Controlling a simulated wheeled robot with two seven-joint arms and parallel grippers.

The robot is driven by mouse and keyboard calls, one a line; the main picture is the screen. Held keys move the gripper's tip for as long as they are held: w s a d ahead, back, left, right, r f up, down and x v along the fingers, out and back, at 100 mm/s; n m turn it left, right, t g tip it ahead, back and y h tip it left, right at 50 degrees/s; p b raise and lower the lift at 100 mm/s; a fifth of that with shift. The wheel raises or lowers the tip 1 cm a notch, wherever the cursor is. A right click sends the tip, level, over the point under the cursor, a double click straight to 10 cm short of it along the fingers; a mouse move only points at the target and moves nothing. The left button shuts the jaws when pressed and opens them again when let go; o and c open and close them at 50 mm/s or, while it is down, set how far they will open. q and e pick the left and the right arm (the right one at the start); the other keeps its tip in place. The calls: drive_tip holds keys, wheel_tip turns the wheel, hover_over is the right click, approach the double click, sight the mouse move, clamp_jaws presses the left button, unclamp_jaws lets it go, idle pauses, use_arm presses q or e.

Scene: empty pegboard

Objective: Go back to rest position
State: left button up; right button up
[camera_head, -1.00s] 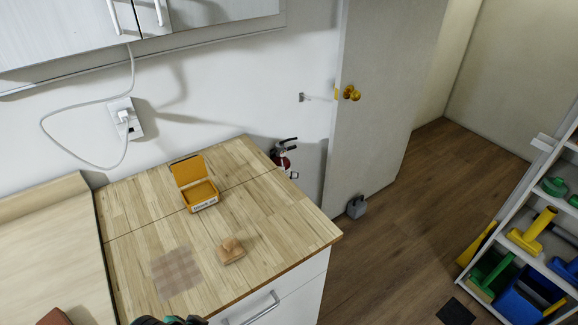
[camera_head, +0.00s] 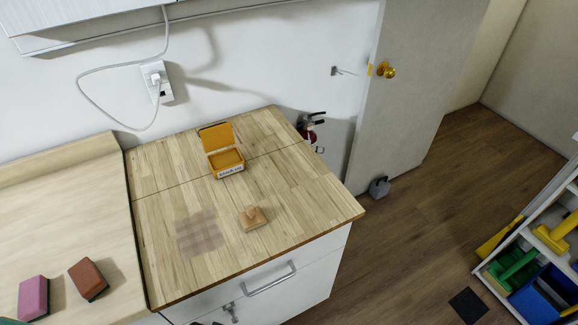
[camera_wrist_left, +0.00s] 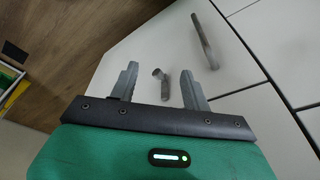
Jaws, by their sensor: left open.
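My left gripper (camera_wrist_left: 162,85) is open and empty in the left wrist view, its two grey fingers apart in front of a white cabinet front (camera_wrist_left: 150,60). A metal knob (camera_wrist_left: 161,84) and a bar handle (camera_wrist_left: 204,40) of the cabinet show beyond the fingers. In the head view no gripper shows clearly; only a bit of green (camera_head: 12,321) is at the bottom left edge. My right gripper is not in view.
The wooden counter (camera_head: 290,195) holds an open yellow box (camera_head: 226,162), a wooden stamp-like block (camera_head: 253,217) and a checked cloth patch (camera_head: 199,234). Pink (camera_head: 33,298) and brown (camera_head: 88,279) blocks lie at left.

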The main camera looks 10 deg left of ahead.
use_arm(q)
drive_tip(key=s+a+f, duration=0.1)
drive_tip(key=s+f, duration=0.3)
drive_tip(key=f, duration=0.4)
drive_tip(key=s+f, duration=0.3)
drive_tip(key=f, duration=0.4)
drive_tip(key=s+a+f+g, duration=0.1)
drive_tip(key=s+a+f, duration=0.1)
drive_tip(key=s+f, duration=0.8)
drive_tip(key=s, duration=0.4)
drive_tip(key=shift+a+g, duration=0.3)
drive_tip(key=shift+a, duration=0.05)
drive_tip(key=shift+w+f, duration=0.1)
